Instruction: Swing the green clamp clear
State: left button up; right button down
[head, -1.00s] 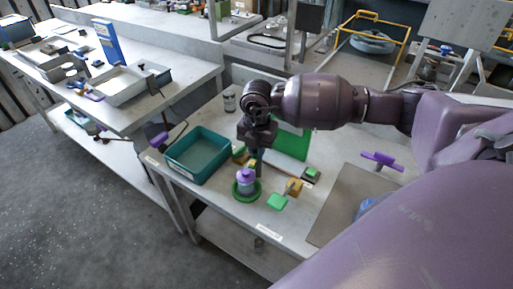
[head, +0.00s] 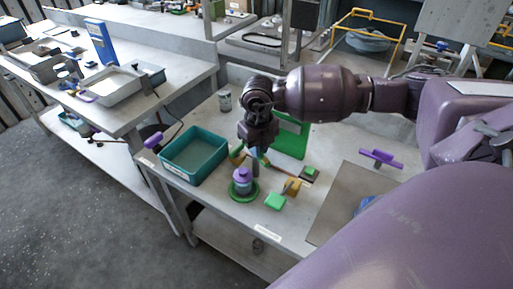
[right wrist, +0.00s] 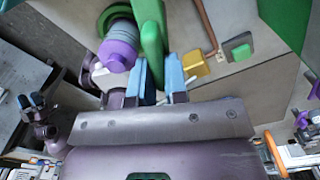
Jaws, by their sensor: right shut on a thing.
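My right gripper (head: 256,165) points down just behind the purple-topped part (head: 242,178), which stands in a green ring on the bench. In the right wrist view the blue fingers of my right gripper (right wrist: 160,78) are closed on a long green bar, the green clamp (right wrist: 151,35). The bar runs upward between them, beside the purple part (right wrist: 119,48) and across part of the green ring (right wrist: 115,14). In the head view the gripper and arm hide most of the held bar.
A teal bin (head: 166,168) stands left of the part. A green block (head: 275,201) and a yellow block (head: 292,187) lie to its right, near a small green-topped block (head: 310,174). A grey mat (head: 335,205) lies further right.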

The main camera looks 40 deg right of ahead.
jog(key=shift+d+n, duration=0.1)
jog(key=shift+n, duration=0.7)
jog(key=shift+d+n+b, duration=0.1)
jog(key=shift+n+b, duration=0.3)
jog(key=shift+n, duration=0.6)
pick_arm(q)
jog(key=shift+w+d+f, duration=0.15)
jog(key=shift+w, duration=0.2)
pick_arm(e)
jog(key=shift+n, duration=0.4)
pick_arm(q)
jog(key=shift+s+f, duration=0.1)
pick_arm(e)
jog(key=shift+w+r, duration=0.1)
jog(key=c, duration=1.1)
grip_release()
jog(key=shift+c, duration=0.2)
notch_tip(320, 180, up, 10)
jog(key=shift+f, duration=0.2)
pick_arm(q)
jog(key=shift+s, duration=0.3)
pick_arm(e)
jog(key=shift+r, duration=0.55)
